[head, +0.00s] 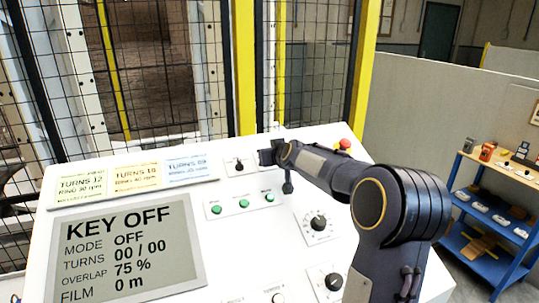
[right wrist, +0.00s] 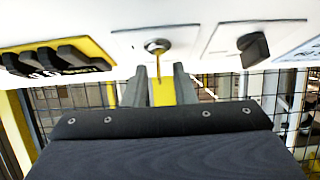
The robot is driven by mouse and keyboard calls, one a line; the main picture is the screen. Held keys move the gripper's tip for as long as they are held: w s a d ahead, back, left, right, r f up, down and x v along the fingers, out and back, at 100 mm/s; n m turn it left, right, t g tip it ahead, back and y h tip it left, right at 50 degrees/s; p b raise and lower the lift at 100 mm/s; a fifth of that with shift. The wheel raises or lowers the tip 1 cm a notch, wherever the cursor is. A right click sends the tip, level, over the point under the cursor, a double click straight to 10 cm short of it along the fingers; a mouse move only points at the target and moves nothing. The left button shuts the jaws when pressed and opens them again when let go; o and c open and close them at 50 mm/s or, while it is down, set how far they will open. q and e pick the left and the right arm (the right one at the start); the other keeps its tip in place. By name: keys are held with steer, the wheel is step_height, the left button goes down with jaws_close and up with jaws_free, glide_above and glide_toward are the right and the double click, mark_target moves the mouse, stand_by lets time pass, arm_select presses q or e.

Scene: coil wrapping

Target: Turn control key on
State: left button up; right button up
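The control key (right wrist: 158,48) shows in the right wrist view as a round metal lock on a white plate, with a thin brass-coloured piece sticking out of it. My right gripper (right wrist: 160,76) is open, with a finger on each side of the key's end and visible gaps between. In the head view my right gripper (head: 266,157) is at the panel's back edge and hides the key. The display (head: 130,250) reads KEY OFF, mode OFF, turns 00 / 00. My left gripper is not in view.
A black selector knob (head: 239,164) is beside the gripper. A red button (head: 345,143) is on the other side. Green buttons (head: 243,203) and a black dial (head: 318,222) lie in front. A mesh fence with yellow posts (head: 244,70) stands behind the panel (head: 255,240).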

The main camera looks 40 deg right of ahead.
jaws_close()
stand_by(0.3)
